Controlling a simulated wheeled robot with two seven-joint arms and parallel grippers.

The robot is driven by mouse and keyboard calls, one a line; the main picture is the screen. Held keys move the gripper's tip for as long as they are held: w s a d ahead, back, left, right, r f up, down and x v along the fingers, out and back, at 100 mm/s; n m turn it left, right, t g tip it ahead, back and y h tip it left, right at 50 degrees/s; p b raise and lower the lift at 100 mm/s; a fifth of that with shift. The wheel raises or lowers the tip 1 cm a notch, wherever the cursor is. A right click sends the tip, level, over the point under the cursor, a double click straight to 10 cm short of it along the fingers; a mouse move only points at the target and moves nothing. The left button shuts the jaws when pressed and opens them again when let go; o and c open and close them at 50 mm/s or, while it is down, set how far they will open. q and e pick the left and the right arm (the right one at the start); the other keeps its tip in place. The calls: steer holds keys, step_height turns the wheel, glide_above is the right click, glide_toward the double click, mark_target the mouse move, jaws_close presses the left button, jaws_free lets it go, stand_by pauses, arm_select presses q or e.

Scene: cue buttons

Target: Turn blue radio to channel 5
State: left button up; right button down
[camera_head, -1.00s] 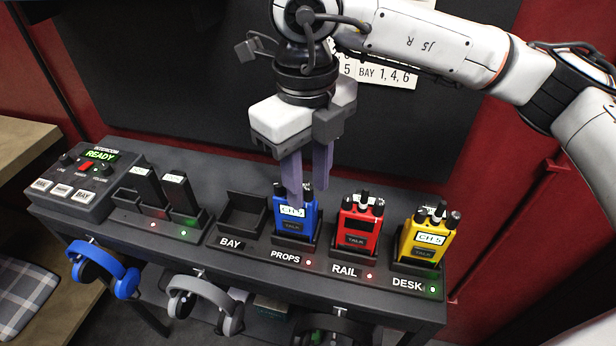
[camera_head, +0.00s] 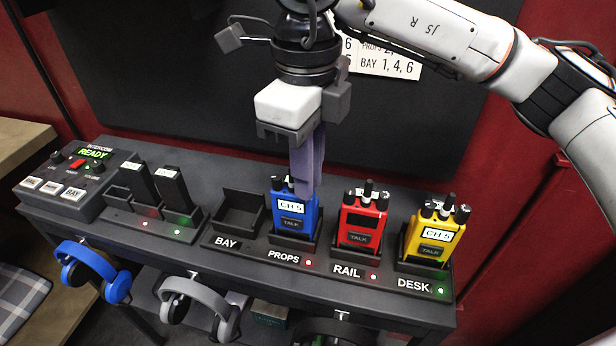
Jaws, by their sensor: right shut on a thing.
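The blue radio (camera_head: 296,213) stands upright in the PROPS slot of the dark console. Its white display reads CH 5, above a TALK button. My right gripper (camera_head: 306,192) comes down from above, its purple-grey fingers shut at the top right of the blue radio. They are closed on the radio's right-hand top knob, which the fingers mostly hide. Other small black parts on the radio's top show to the left of the fingers. My left gripper is not in view.
A red radio (camera_head: 361,222) stands in the RAIL slot and a yellow radio (camera_head: 435,234), reading CH 5, in the DESK slot. The BAY slot (camera_head: 239,213) is empty. Two black batteries (camera_head: 172,188) and an intercom box (camera_head: 80,178) are at left. Headsets (camera_head: 92,272) hang below.

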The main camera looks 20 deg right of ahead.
steer(key=c, duration=1.8)
jaws_free()
steer(key=shift+o, duration=0.2)
steer(key=shift+r, duration=0.1)
step_height(320, 180, up, 10)
steer(key=shift+s, duration=0.15)
